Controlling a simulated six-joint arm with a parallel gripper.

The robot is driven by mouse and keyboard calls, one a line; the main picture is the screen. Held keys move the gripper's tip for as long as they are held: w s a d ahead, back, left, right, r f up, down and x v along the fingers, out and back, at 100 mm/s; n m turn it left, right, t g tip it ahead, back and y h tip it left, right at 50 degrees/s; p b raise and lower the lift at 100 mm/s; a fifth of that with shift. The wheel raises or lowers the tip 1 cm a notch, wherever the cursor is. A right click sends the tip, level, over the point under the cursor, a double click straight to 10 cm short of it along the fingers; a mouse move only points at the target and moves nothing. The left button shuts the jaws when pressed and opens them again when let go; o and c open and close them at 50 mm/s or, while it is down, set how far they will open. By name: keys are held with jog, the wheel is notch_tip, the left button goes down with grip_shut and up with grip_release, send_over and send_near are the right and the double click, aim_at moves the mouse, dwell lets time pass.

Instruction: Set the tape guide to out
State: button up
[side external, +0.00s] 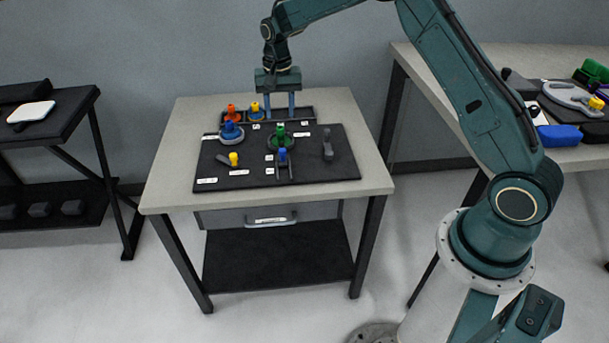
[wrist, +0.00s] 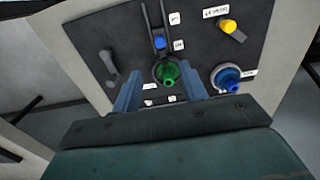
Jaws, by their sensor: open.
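On the black panel (side external: 335,171), a slider with a blue knob (side external: 282,154) sits in a dark two-rail track. It also shows in the wrist view (wrist: 159,42), with small white labels beside the track. I cannot read the labels, so I cannot confirm which control is the tape guide. My gripper (side external: 281,105) is open and empty, pointing down above the panel's far edge, behind the green knob (side external: 279,132). In the wrist view the fingers of my gripper (wrist: 161,80) stand apart, with the green knob (wrist: 167,72) showing between them.
A blue dial (side external: 230,131), a yellow-knobbed lever (side external: 233,158) and a grey lever (side external: 327,148) share the panel. A dark tray (side external: 300,112) behind holds an orange knob (side external: 231,111) and a yellow-topped piece (side external: 255,109). The table's front edge is clear.

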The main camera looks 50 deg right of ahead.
aim_at(282, 149)
notch_tip(282, 149, down, 13)
jog(key=shift+r, duration=0.1)
dwell(0.5)
grip_shut()
